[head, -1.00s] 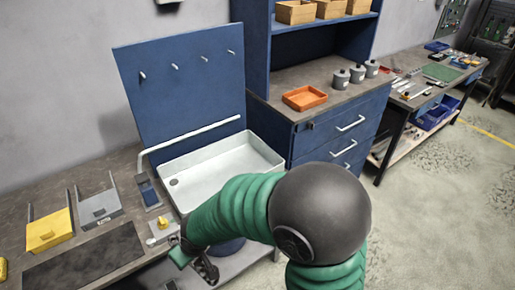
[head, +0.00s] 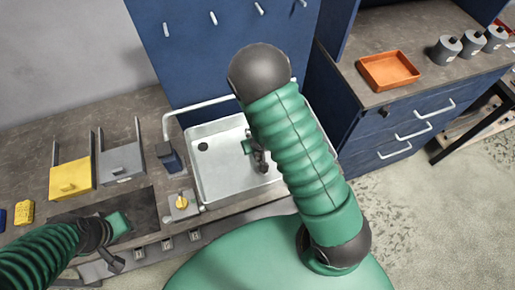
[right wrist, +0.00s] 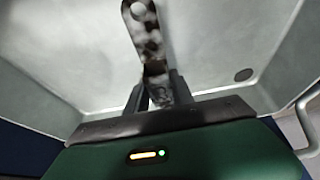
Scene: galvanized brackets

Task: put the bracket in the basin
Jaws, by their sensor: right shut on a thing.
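The basin (head: 215,185) is a pale, wide sink with a drain at its left, in the middle of the head view. My right gripper (head: 262,160) is over the inside of the basin. In the right wrist view, the right gripper (right wrist: 157,95) is shut on the bracket (right wrist: 148,38), a mottled grey metal strip with holes and a bend near the fingers. The bracket points away from the fingers, with the basin floor (right wrist: 75,60) behind it. Its gap to the floor is unclear. My left gripper (head: 116,245) is above the front of the bench at left; its jaws are unclear.
A white pipe (head: 205,108) runs along the basin's back. A yellow block (head: 70,178) and a grey block (head: 122,162) with upright rods stand left, near a yellow-knobbed box (head: 182,204). An orange tray (head: 388,70) sits on the blue cabinet at right.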

